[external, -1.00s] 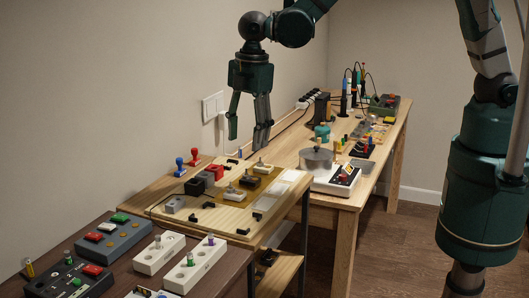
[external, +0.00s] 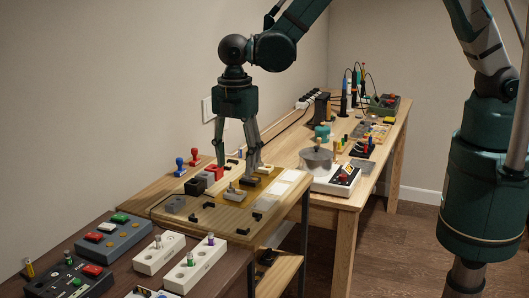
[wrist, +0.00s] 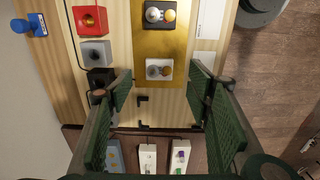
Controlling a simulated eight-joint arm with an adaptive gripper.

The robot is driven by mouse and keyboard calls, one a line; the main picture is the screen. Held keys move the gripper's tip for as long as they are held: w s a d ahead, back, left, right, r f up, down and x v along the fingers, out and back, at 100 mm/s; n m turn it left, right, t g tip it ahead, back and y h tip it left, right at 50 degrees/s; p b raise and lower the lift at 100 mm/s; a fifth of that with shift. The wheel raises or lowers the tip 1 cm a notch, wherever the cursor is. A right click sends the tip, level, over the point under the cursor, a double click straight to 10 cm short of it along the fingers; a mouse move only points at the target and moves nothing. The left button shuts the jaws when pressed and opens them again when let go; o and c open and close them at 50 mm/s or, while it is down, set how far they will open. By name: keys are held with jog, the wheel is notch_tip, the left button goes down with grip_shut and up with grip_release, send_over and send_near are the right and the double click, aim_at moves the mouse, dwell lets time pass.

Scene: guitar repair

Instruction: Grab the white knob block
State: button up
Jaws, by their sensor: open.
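The white knob block (external: 235,194) sits on the gold plate of the low wooden board. My gripper (external: 237,168) is open and empty, pointing down above the board. In the wrist view the fingers of my gripper (wrist: 161,88) stand to the left and right of the block's line, with a wide gap between them. The fingers look apart from the block; their exact height above it is hard to tell.
A black knob block (wrist: 161,15) sits beyond the white one on the same gold plate (wrist: 160,43). Red (wrist: 90,20), grey (wrist: 95,52) and black (wrist: 100,80) blocks line the left. Small black brackets (wrist: 142,98) lie nearby. A round pot (external: 316,160) stands on the far table.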

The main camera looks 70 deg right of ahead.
aim_at(237, 190)
jog(key=shift+f, duration=1.25)
jog(key=shift+f, duration=0.15)
jog(key=shift+f+p, duration=0.35)
jog(key=shift+f, duration=2.05)
jog(key=c, duration=1)
